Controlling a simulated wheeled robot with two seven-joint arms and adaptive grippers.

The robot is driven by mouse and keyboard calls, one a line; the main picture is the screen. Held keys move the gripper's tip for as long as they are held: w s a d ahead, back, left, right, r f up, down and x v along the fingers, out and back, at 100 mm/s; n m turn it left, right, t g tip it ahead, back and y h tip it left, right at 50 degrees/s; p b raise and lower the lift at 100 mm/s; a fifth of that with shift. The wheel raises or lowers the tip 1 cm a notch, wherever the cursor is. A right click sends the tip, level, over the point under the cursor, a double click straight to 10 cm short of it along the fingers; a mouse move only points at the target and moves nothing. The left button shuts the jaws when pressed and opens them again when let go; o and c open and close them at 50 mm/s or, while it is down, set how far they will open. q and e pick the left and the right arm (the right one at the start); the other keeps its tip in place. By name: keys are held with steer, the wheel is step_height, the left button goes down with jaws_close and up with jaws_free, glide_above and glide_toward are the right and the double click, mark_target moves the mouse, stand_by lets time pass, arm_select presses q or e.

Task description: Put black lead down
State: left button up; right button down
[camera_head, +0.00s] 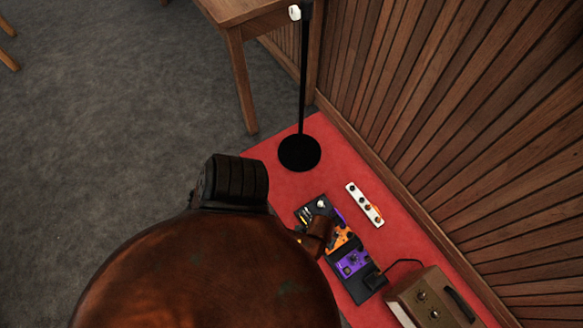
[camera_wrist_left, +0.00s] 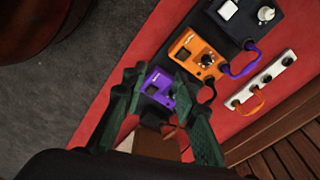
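In the head view, a black lead (camera_head: 404,262) runs from the near end of the pedalboard to the amplifier (camera_head: 424,301). In the left wrist view, a short black lead (camera_wrist_left: 211,91) curves beside the orange pedal (camera_wrist_left: 196,55) and the purple pedal (camera_wrist_left: 160,84). My left gripper (camera_wrist_left: 158,75) has its two green fingers spread over the purple pedal, with nothing visibly held between them. In the head view, part of this gripper (camera_head: 318,237) shows at the left side of the pedals. My right gripper is in neither view.
A white strip (camera_head: 365,204) with sockets lies on the red mat (camera_head: 285,182) beside the pedalboard. A black stand (camera_head: 299,153) rises behind it. A slatted wooden wall (camera_head: 470,120) borders the right. Grey carpet (camera_head: 100,100) is clear at left.

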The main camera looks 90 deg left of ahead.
arm_select(q)
steer(key=s+a+r+n, duration=0.1)
steer(key=s+r+n, duration=0.5)
steer(key=s+r, duration=0.4)
steer(key=s, duration=0.5)
steer(key=shift+r+n+g+h, duration=0.3)
steer(key=shift+r+g, duration=0.05)
steer(key=shift+g, duration=0.05)
steer(key=shift+w+f, duration=0.1)
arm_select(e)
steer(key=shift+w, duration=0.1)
